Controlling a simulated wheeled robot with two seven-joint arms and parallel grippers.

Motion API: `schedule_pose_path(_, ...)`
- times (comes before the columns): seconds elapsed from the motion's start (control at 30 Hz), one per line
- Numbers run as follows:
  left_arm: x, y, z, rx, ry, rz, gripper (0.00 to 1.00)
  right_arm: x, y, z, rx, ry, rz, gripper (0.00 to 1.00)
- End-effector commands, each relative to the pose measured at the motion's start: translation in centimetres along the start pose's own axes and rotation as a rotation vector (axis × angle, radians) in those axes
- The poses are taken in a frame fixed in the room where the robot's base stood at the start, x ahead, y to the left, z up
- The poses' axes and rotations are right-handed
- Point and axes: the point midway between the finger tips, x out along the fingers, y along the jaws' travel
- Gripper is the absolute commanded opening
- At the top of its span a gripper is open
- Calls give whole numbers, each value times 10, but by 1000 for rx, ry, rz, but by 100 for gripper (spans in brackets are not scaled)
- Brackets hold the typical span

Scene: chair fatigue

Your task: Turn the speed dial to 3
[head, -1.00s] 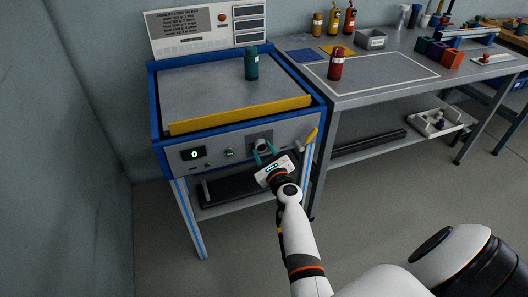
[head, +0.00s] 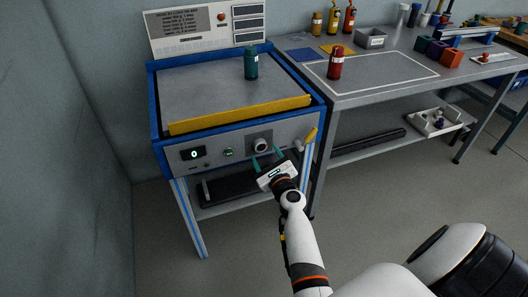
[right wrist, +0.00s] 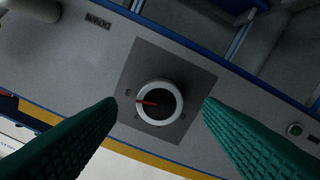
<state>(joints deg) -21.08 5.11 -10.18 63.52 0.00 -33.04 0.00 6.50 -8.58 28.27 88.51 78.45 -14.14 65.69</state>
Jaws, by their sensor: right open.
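The speed dial (head: 261,146) is a round knob with a pale rim on a dark square plate on the machine's front panel. My right gripper (head: 266,157) is open in front of the dial. Its teal fingers (right wrist: 148,132) stand apart on either side of the dial, with gaps and no visible contact. The green display (head: 194,154) reads 0. My left gripper is not in view.
A green button (head: 228,153) sits left of the dial, and a yellow-handled lever (head: 310,136) sits to its right. A yellow bar (head: 240,114) runs along the machine's front edge. A dark green bottle (head: 251,63) stands on top. A grey workbench (head: 400,85) adjoins at right.

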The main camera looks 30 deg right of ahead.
Motion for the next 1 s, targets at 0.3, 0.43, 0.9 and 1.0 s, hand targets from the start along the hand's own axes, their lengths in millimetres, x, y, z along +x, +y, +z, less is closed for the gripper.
schedule_pose_path(0.3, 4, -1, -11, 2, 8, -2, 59, -48, 0, 1, 0, -1, -1, 61)
schedule_pose_path(0.43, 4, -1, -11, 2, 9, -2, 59, -53, 0, 0, 0, -1, -1, 61)
schedule_pose_path(0.9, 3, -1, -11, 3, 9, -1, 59, -53, 0, 0, 0, -1, 0, 61)
schedule_pose_path(1.0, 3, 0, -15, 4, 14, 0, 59, -54, -7, 5, -36, -9, -21, 61)
